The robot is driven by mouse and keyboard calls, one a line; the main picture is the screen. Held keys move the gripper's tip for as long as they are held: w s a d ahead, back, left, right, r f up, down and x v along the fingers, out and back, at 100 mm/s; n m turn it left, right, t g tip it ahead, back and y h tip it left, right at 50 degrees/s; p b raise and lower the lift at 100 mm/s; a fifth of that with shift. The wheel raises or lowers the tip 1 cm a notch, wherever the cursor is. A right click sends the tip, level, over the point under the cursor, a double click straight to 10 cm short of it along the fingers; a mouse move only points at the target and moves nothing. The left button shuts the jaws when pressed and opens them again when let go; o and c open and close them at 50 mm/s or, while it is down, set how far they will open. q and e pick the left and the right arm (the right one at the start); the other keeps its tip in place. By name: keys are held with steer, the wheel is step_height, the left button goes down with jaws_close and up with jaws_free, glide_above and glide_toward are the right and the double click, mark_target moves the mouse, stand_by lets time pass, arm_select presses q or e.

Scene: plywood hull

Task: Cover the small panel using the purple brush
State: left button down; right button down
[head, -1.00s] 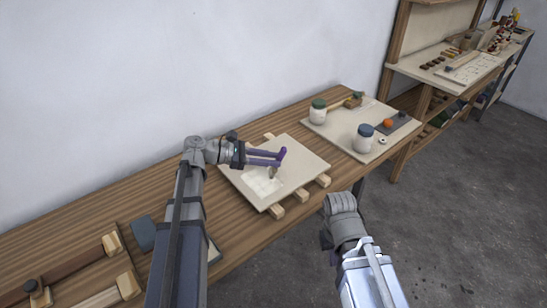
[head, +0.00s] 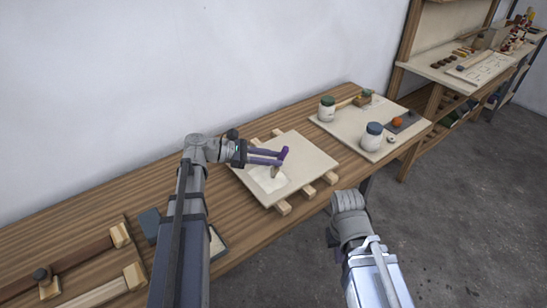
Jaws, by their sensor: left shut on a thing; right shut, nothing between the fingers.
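The small panel (head: 308,157) is a pale square board lying on wooden battens on the bench. A lighter, whitish patch (head: 268,183) covers its near left part; the rest is beige. My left gripper (head: 284,155) reaches over the panel from the left, shut on the purple brush (head: 283,153). The brush points down, its tan bristle end (head: 275,172) at the upper part of the whitish patch. It appears to touch the panel, but I cannot be sure. My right gripper (head: 347,201) is shut and empty, off the bench's front edge; its fingers are hard to make out.
A dark block (head: 150,223) and wooden clamps (head: 92,252) lie at left. Bare bench lies behind my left arm.

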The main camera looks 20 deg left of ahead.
arm_select(q)
steer(key=shift+s+a, duration=0.1)
steer(key=shift+s+a, duration=0.5)
steer(key=shift+s, duration=0.15)
steer(key=shift+s, duration=0.1)
steer(key=shift+s+a, duration=0.6)
steer(key=shift+s, duration=0.1)
steer(key=shift+s, duration=0.1)
steer(key=shift+s+a, duration=0.6)
steer(key=shift+s, duration=0.1)
steer(key=shift+s+d, duration=0.45)
steer(key=shift+d, duration=0.1)
